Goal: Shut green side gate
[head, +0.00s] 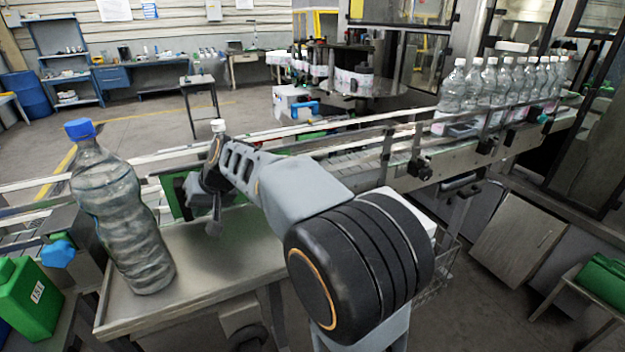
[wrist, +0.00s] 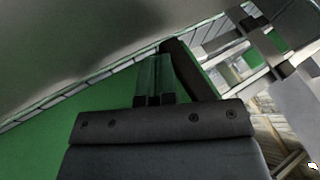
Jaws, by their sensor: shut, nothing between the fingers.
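The green side gate (head: 175,197) shows behind my gripper in the head view, as a green panel at the conveyor's edge above the metal table. Part of it is hidden by my arm. In the wrist view a green surface (wrist: 40,145) fills the lower left; I cannot tell for certain that it is the gate. My gripper (head: 213,229) points down beside the green panel, near the table top. In the wrist view its fingers (wrist: 154,72) are together and empty, close to a dark-edged green panel. Whether they touch it cannot be told.
A large blue-capped bottle (head: 120,215) stands on the metal table (head: 205,262), left of my gripper. The conveyor (head: 350,160) runs behind, with several clear bottles (head: 480,85) at the right. A green canister (head: 35,300) stands at the lower left. The table top before my gripper is clear.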

